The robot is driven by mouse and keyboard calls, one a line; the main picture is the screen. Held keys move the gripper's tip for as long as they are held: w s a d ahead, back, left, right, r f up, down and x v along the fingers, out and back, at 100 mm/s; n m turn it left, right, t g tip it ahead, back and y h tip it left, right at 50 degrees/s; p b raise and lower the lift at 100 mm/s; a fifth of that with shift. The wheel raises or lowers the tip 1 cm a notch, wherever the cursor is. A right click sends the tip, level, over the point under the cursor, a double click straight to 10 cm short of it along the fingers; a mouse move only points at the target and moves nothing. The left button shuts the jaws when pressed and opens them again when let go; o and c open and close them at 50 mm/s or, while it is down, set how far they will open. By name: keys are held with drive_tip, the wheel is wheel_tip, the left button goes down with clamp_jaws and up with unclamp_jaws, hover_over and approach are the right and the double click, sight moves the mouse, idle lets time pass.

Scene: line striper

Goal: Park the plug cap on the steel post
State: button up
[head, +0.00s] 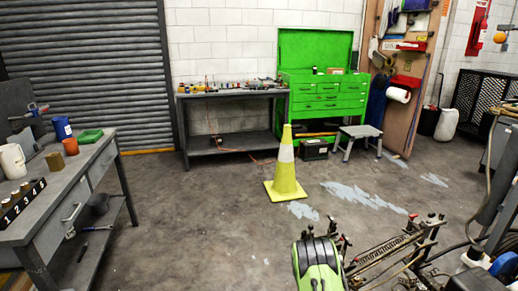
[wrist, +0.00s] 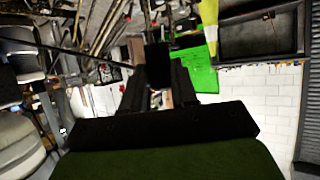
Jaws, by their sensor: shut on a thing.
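My gripper (wrist: 158,72) shows in the wrist view, its two dark fingers closed on a dark, blocky thing between the tips. That thing is in deep shadow; it may be the plug cap (wrist: 158,64), but I cannot make out its shape. The held thing appears well clear of the floor. In the head view I cannot make out the fingertips or the held thing. I cannot pick out the steel post with certainty in either view. Upright rods with red tops stand on the line striper (head: 390,250) at the lower right of the head view.
A yellow cone (head: 286,170) stands mid-floor. A grey workbench (head: 75,185) with containers is at left. A back bench (head: 230,97) and a green tool chest (head: 322,95) stand by the wall, with a small stool (head: 360,132) nearby. The floor left of the cone is clear.

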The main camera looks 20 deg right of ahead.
drive_tip(key=w+a+r+n+t+y, duration=0.1)
drive_tip(key=a+n+y, duration=0.15)
drive_tip(key=a, duration=0.65)
drive_tip(key=w+a+r+n+t+y+b, duration=0.1)
drive_tip(key=a+n+y, duration=0.15)
drive_tip(key=a, duration=0.65)
drive_tip(key=w+a+r+n+t+y, duration=0.1)
drive_tip(key=a+n+y, duration=0.15)
drive_tip(key=a, duration=0.65)
wheel_tip(320, 180, up, 14)
drive_tip(key=p, duration=1.4)
